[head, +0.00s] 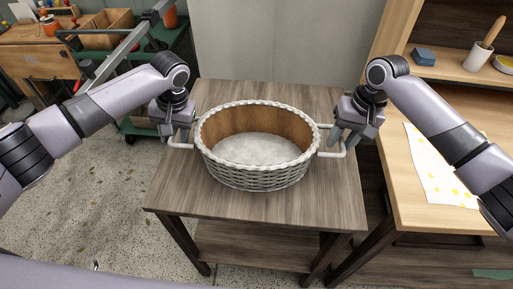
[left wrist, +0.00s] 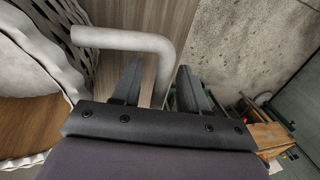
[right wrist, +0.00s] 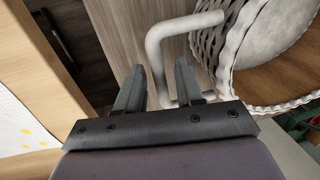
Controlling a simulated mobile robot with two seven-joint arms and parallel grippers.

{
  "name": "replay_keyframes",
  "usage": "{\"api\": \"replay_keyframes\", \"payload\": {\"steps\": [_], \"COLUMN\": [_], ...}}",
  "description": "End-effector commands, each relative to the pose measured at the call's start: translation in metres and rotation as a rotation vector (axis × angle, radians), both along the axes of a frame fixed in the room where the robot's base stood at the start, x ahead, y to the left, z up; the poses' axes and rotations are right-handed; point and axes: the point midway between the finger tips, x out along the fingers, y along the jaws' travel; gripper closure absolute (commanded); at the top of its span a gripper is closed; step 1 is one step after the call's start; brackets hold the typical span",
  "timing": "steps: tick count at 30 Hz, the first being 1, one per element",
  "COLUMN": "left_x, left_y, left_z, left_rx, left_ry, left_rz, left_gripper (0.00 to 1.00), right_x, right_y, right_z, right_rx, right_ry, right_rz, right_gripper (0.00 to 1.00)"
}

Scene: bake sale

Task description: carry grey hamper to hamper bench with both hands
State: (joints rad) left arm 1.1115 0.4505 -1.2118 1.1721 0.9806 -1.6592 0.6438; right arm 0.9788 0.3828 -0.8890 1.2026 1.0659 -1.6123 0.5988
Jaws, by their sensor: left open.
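The grey hamper (head: 258,180), an oval woven basket with a wooden inside and a pale bottom, stands upright on a wood-topped table (head: 185,200). It has a pale bar handle on each side. My left gripper (head: 176,136) is open at the left handle, which passes between its fingers in the left wrist view (left wrist: 158,80). My right gripper (head: 343,138) is open at the right handle. In the right wrist view the handle (right wrist: 155,45) runs between the fingers, with gaps showing. I cannot tell which surface is the hamper bench.
A light wooden counter (head: 405,190) with a yellow-dotted cloth (head: 440,170) stands close on the right. A green cart (head: 150,112) and a wooden workbench (head: 35,65) are at the back left. A grey wall (head: 280,45) rises behind the table. Speckled floor is clear at left.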

Motion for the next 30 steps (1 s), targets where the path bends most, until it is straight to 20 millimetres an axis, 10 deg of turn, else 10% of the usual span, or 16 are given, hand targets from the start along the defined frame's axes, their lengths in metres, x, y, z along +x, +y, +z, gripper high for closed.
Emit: {"api": "replay_keyframes", "payload": {"steps": [11,15,30], "left_x": [0.0,0.0,0.0005], "left_y": [0.001,0.001,0.0013], "left_z": [-0.0053,-0.0052,0.0018], "left_rx": [-0.001,0.0,0.0], "left_ry": [0.0,0.0,-0.002], "left_rz": [0.0,0.0,0.001], "left_gripper": [0.57,1.0,1.0], "right_x": [-0.0003,-0.0003,0.0002], "right_y": [0.0011,0.0011,0.0008], "right_z": [-0.0057,-0.0055,0.0016], "right_rx": [0.0,0.0,0.0], "right_ry": [0.0,0.001,-0.001], "right_rz": [0.001,0.001,0.0], "right_gripper": [0.63,1.0,1.0]}}
